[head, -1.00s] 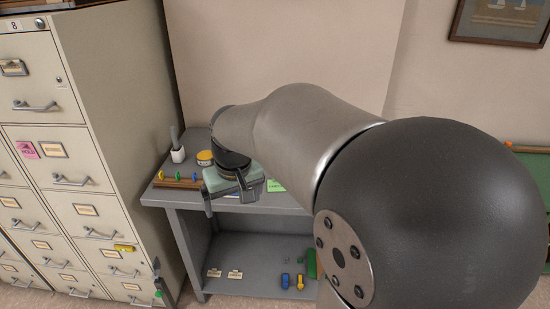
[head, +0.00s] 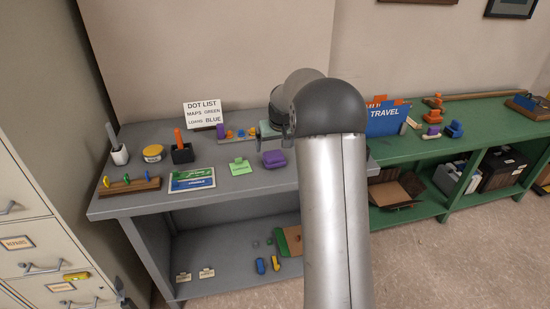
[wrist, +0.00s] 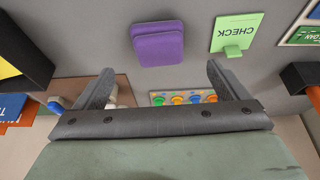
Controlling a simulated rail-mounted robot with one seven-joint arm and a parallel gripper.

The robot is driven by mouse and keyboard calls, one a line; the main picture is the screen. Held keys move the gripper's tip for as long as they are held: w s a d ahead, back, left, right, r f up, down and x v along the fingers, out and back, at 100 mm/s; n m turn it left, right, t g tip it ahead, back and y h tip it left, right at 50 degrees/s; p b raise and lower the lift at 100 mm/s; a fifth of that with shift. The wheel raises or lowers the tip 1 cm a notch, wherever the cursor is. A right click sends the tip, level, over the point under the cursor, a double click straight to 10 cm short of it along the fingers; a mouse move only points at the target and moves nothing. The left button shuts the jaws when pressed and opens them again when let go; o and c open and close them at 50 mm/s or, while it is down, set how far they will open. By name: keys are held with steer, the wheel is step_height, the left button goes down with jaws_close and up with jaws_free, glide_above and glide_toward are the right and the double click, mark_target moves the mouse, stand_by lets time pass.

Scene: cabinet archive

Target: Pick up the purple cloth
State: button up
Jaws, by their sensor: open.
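The purple cloth (head: 273,158) is a small folded pad lying on the grey desk top (head: 225,203), just right of the green note. In the wrist view the cloth (wrist: 158,43) shows whole, beyond my fingertips and roughly centred between them, with a gap. My gripper (wrist: 160,78) is open and empty, its two dark fingers spread wide.
A green CHECK note (head: 240,167) lies beside the cloth. A rack of coloured pegs (head: 240,134) stands behind. A black cup with an orange handle (head: 182,153) and a yellow tin (head: 153,153) are to the left. A blue TRAVEL folder (head: 388,117) stands to the right.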

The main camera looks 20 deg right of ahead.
mark_target(274, 155)
steer(key=shift+p+x, duration=0.8)
steer(key=shift+x, duration=3.2)
steer(key=shift+d, duration=0.2)
steer(key=c, duration=1)
